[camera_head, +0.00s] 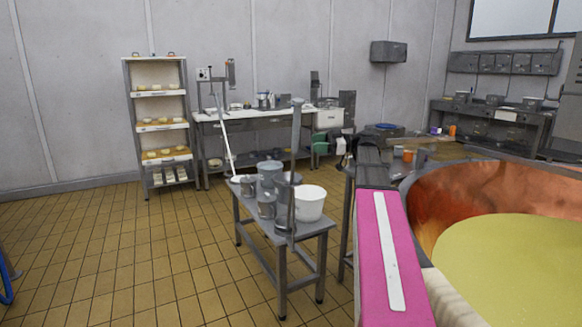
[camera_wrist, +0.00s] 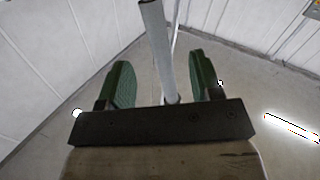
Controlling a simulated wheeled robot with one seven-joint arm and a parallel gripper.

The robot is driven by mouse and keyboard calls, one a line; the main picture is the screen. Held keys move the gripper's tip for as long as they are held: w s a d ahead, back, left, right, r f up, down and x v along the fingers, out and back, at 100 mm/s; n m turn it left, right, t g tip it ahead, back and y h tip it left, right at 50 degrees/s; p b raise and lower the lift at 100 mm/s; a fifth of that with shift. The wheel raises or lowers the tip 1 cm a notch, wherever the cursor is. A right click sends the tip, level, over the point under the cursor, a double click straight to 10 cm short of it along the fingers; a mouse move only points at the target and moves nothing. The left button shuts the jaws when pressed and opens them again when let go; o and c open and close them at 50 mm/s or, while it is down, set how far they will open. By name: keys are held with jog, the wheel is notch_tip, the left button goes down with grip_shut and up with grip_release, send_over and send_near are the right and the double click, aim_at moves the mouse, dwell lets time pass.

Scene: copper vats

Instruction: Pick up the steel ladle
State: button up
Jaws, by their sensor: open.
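The steel ladle (camera_head: 295,150) stands upright at the near edge of a small grey table, its long grey handle rising well above the buckets. Its lower end is among the vessels and hard to make out. In the wrist view a grey rod, which looks like the ladle handle (camera_wrist: 157,40), runs between the two green finger pads. My gripper (camera_wrist: 163,80) is open, with a gap showing on each side of the rod. In the head view my pink arm reaches forward on the right, and its far end is small and unclear.
The small table (camera_head: 308,245) carries a white bucket (camera_head: 310,204) and several grey pails (camera_head: 269,172). A long white rod (camera_head: 222,125) slants up behind them. A copper vat (camera_head: 450,195) with yellow liquid fills the right.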

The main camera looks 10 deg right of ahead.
jog(key=w+a, duration=0.2)
jog(key=a, duration=0.8)
jog(key=shift+a+r, duration=0.25)
jog(key=c, duration=1.1)
